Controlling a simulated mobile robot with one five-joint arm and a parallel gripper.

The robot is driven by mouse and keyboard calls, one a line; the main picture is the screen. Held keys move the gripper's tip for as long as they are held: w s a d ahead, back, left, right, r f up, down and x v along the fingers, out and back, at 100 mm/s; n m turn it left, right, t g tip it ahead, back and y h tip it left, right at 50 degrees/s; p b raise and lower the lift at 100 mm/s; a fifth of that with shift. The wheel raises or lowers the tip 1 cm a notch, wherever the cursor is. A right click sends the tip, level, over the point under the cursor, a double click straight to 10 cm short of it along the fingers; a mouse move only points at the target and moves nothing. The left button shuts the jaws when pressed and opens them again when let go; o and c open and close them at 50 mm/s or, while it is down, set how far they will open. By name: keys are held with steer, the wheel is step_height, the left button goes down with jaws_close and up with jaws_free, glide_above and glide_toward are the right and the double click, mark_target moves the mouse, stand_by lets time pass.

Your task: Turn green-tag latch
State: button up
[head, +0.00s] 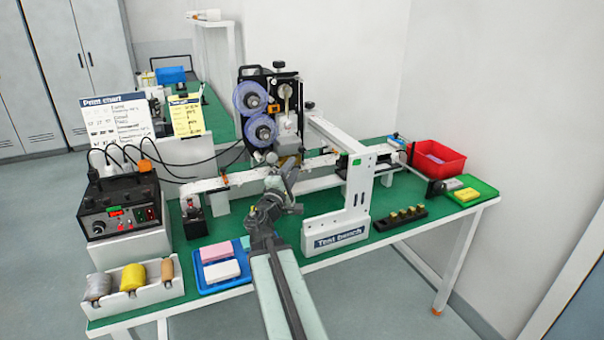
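The coder (270,112) stands at the back of the green-topped bench, with two pale violet reels on its black face. My arm reaches up from the bottom middle, and my gripper (279,163) is in front of the coder's lower part, just above the white conveyor rail. The fingers are small and dark against the machine, so their opening and any contact are unclear. A small green tag (356,162) shows on the white upright frame to the right of my gripper. I cannot make out a latch; the coder's lower part is partly hidden by my arm.
A black control box (119,207) with cables is at left. A red bin (437,160) is at right.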

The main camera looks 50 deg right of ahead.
mark_target(303, 150)
steer(key=shift+w+d+r+p, duration=0.1)
steer(key=shift+d+r+p, duration=0.2)
steer(key=shift+d, duration=0.15)
steer(key=p+x, duration=0.1)
steer(key=x, duration=0.6)
steer(key=shift+f, duration=0.1)
jaws_close()
steer(key=shift+d, duration=0.3)
steer(key=shift+a, duration=0.2)
steer(key=shift+a+r+m+y+p, duration=0.15)
steer(key=shift+r+m+y+p, duration=0.2)
steer(key=shift+p, duration=0.7)
steer(key=m+y+p, duration=0.1)
steer(key=p, duration=0.1)
steer(key=m+g+p, duration=0.1)
steer(key=p, duration=0.2)
steer(key=shift+a+r+y, duration=0.1)
steer(key=shift+r+y, duration=0.25)
steer(key=m+y+p, duration=0.2)
steer(key=p, duration=0.3)
steer(key=shift+r+g, duration=0.2)
steer(key=shift+g, duration=0.2)
steer(key=m+y+p, duration=0.1)
steer(key=p, duration=0.1)
steer(key=m+y+p, duration=0.1)
steer(key=y+p, duration=0.1)
steer(key=p, duration=0.1)
steer(key=shift+d+f, duration=0.1)
steer(key=shift+d, duration=0.1)
